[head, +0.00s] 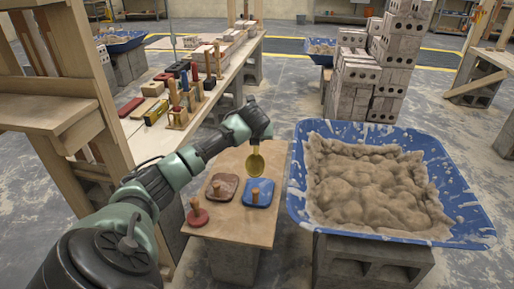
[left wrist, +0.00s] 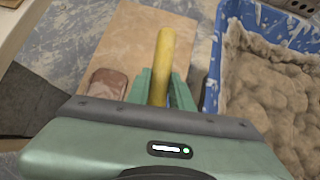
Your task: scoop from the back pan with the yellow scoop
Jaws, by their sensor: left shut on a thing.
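The yellow scoop (head: 256,163) is held by my left gripper (head: 256,143) above a wooden board, left of the near tub. In the left wrist view its yellow shaft (left wrist: 163,62) stands between the green fingers of my left gripper (left wrist: 161,90), which are shut on it. A large blue tub (head: 462,208) full of lumpy grey-brown mortar (head: 365,185) stands at the right; its rim also shows in the left wrist view (left wrist: 232,12). My right gripper is out of view.
A tool bench (head: 225,73) lies behind left. Grey blocks (head: 375,75) are stacked behind the tub. Further blue tubs (head: 322,58) stand farther back.

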